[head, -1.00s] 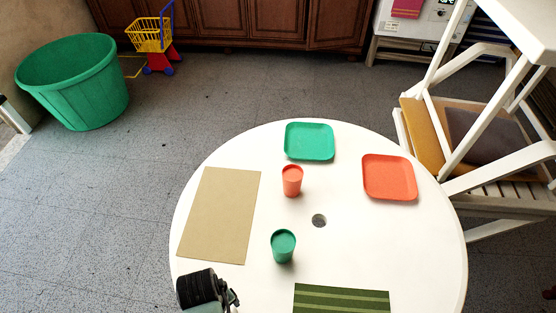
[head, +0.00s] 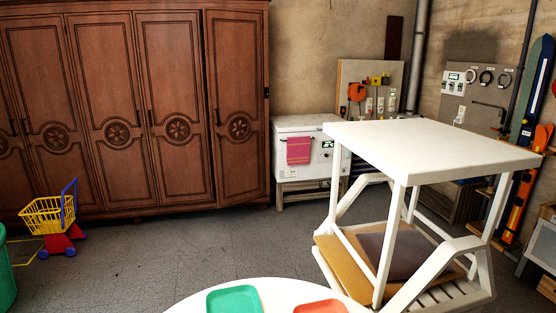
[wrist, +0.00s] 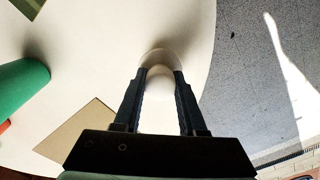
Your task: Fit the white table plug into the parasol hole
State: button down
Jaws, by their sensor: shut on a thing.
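My gripper (wrist: 161,74) shows in the wrist view with its two dark fingers closed on a rounded white thing, which looks like the white table plug (wrist: 158,88). It is above the white round table (wrist: 110,45), near its edge. White on white makes the plug's outline faint, and I cannot tell whether it touches the table. In the head view only the far edge of the table (head: 190,300) shows, and my gripper is out of sight. The parasol hole is in neither view now.
In the wrist view a green cup (wrist: 20,88) stands at left, near a beige mat (wrist: 85,138). In the head view a green tray (head: 234,300) and an orange tray (head: 320,306) lie on the table. A white wooden frame seat (head: 400,250) stands behind the table at right.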

jog(key=shift+r+p, duration=2)
jog(key=shift+p, duration=0.35)
jog(key=shift+r+p, duration=0.5)
notch_tip(320, 180, up, 6)
jog(key=p, duration=0.6)
jog(key=shift+f+p, duration=0.15)
jog(key=shift+p, duration=0.15)
jog(key=w+d+b, duration=0.1)
jog(key=w+d, duration=0.1)
jog(key=w, duration=0.4)
jog(key=w+d+b, duration=0.2)
jog(key=w+d, duration=0.1)
jog(key=w, duration=0.3)
jog(key=w+d+b, duration=0.2)
jog(key=w, duration=0.4)
jog(key=shift+d, duration=0.35)
jog(key=w+d+b, duration=0.3)
jog(key=w+b, duration=0.5)
jog(key=w+d+r+b, duration=0.1)
jog(key=w+d+b, duration=0.3)
jog(key=w+b, duration=0.4)
jog(key=shift+r+b, duration=0.2)
jog(key=shift+b, duration=0.2)
jog(key=shift+s, duration=0.1)
